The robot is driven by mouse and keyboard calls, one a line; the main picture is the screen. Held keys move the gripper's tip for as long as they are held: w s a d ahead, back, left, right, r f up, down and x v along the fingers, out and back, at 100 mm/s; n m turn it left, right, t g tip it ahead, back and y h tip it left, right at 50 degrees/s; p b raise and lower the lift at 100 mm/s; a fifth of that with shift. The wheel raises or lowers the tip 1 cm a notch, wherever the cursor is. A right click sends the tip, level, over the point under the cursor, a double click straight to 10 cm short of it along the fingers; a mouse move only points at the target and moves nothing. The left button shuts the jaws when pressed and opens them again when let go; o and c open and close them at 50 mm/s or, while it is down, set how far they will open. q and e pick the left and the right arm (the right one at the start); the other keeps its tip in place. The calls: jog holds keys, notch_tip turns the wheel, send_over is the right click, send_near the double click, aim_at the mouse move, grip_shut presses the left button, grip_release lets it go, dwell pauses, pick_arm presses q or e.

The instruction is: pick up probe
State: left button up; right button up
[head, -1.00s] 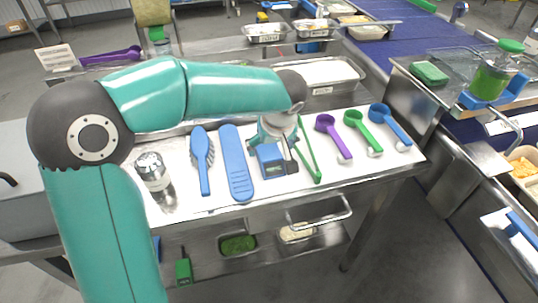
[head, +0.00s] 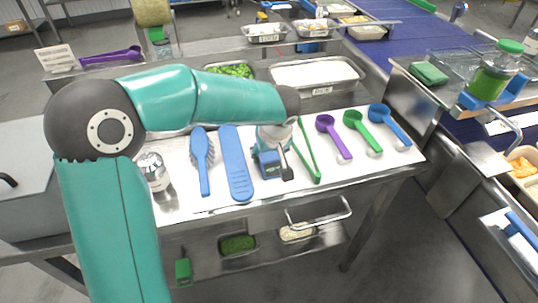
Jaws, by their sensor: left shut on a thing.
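The probe (head: 268,166), a small device with a blue body, is on or just over the white work surface, between the blue paddle and the green tongs. My left gripper (head: 280,160) reaches down over it from above, its dark fingers shut on it. The gripper and wrist hide the probe's upper part. I cannot tell whether the probe touches the surface. My right gripper is not in view.
Left of the probe lie a blue paddle (head: 236,165), a blue brush (head: 202,160) and a metal shaker (head: 154,172). Right lie green tongs (head: 309,155) and purple (head: 334,138), green (head: 362,131) and blue (head: 390,125) scoops. Food pans (head: 316,75) stand behind.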

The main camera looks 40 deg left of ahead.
pick_arm(q)
jog(key=shift+r, duration=0.1)
notch_tip(320, 180, up, 26)
jog(key=p, duration=0.8)
